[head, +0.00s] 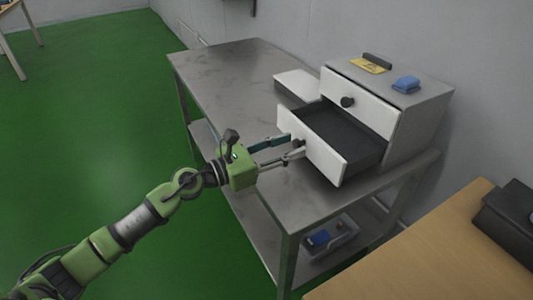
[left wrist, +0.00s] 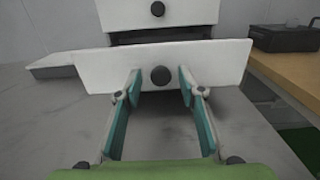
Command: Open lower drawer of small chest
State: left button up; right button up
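The small chest (head: 422,117) stands on a grey metal table. Its lower drawer (head: 324,148) is pulled well out, and its dark inside shows empty. The upper drawer (head: 363,99) is shut and has a round black knob. My left gripper (head: 297,148) is at the front of the lower drawer. In the left wrist view the lower drawer front (left wrist: 215,62) spans the picture, and its black knob (left wrist: 160,76) sits between the tips of my left gripper (left wrist: 158,84). The fingers are spread apart on either side of the knob, with a gap to it. My right gripper is not in view.
The grey metal table (head: 230,70) has free room at its far left. A flat white box (head: 297,84) lies beside the chest. A blue item (head: 407,84) and a yellow item (head: 370,65) are on top of the chest. A wooden table (head: 420,262) stands at right.

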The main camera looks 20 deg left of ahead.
pick_arm(q)
jog(key=v, duration=1.1)
jog(key=shift+d, duration=0.1)
